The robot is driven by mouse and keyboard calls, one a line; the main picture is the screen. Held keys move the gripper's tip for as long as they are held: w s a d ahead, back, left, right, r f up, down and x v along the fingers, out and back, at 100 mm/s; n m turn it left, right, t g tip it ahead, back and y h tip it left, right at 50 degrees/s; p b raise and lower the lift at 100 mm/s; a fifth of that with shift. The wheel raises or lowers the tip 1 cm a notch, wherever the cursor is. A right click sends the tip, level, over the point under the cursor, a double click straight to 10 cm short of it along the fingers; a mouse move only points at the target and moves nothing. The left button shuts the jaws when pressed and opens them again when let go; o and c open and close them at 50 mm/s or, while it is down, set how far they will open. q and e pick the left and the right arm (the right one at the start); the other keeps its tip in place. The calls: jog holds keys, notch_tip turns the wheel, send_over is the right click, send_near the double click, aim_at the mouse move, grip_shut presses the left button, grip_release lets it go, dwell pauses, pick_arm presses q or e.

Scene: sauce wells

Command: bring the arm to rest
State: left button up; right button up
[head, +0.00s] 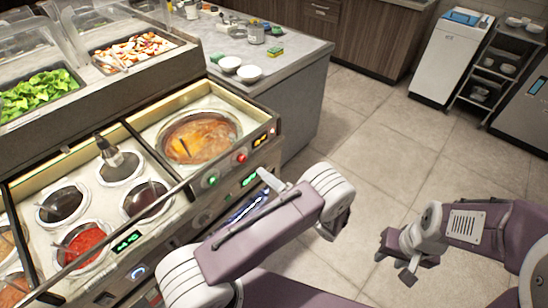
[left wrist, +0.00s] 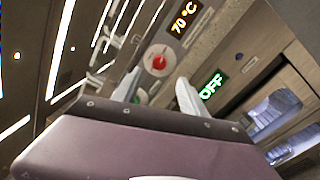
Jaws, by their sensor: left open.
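My left gripper (head: 268,178) is small and partly hidden behind my purple arm in the head view, close to the front panel of the counter. In the left wrist view its two pale fingertips (left wrist: 156,92) stand apart with nothing between them. Past them are a red knob (left wrist: 158,61), an orange "70 °C" display (left wrist: 185,18) and a green "OFF" display (left wrist: 211,86). The red knob also shows in the head view (head: 240,158). My right gripper (head: 397,265) hangs over the floor at the right; I cannot tell how its fingers stand.
The sauce counter (head: 150,235) holds several round wells, one with red sauce (head: 82,241), and a large soup pot (head: 200,138). A grey worktop (head: 285,62) with white bowls (head: 248,74) stands behind. The tiled floor (head: 370,130) at the right is clear.

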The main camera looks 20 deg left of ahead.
pick_arm(q)
jog(key=s+a+r+n+g+h+p, duration=0.1)
jog(key=s+a+r+n+g+p, duration=0.1)
jog(key=a+r+n+g, duration=0.45)
jog(key=s+a+r+n+g+p, duration=0.15)
jog(key=a+r, duration=0.25)
jog(key=r, duration=0.5)
jog(key=s+a+n+g+h+p, duration=0.25)
jog(key=s+n+h, duration=0.35)
jog(key=s+n, duration=0.3)
jog(key=s+d+f+n+h, duration=0.2)
jog(key=s+d+n+h, duration=0.4)
jog(key=n, duration=0.1)
jog(key=w+d+f+n+t+h, duration=0.3)
jog(key=d+n, duration=0.6)
jog(key=n, duration=0.3)
jog(key=shift+w+d+f+n+t+h, duration=0.2)
jog(key=shift+f+n+t+h, duration=0.3)
jog(key=shift+t+h, duration=0.3)
